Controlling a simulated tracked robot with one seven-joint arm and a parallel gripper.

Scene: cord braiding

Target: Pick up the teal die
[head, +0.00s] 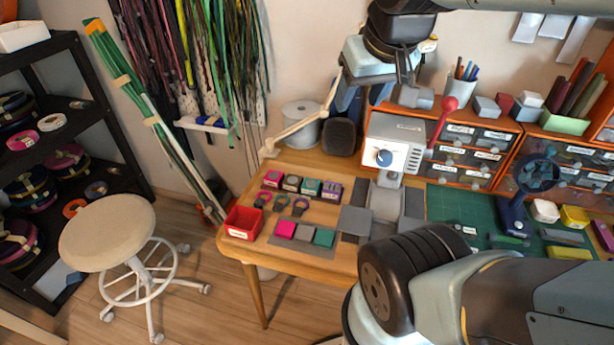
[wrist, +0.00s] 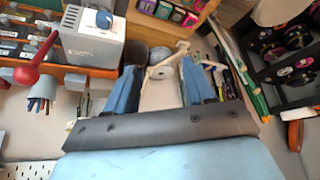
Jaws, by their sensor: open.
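Four small blocks stand in a row at the back left of the wooden table in the head view. The teal block (head: 311,187) is third from the left, between a grey one and a purple one. A flat teal pad (head: 324,237) lies at the right end of the front row; I cannot tell which is called the die. My gripper (head: 368,80) is raised above the back of the table, right of and well above the blocks. In the wrist view its fingers (wrist: 160,72) are spread with nothing between them. The blocks show small at that view's top edge.
A red bin (head: 243,222) sits at the table's left corner. Three ring-handled tools lie between the block and pad rows. A grey press (head: 397,140) with a red-knobbed lever stands right of the blocks. A lamp arm (head: 305,120) and white spool (head: 301,124) stand behind.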

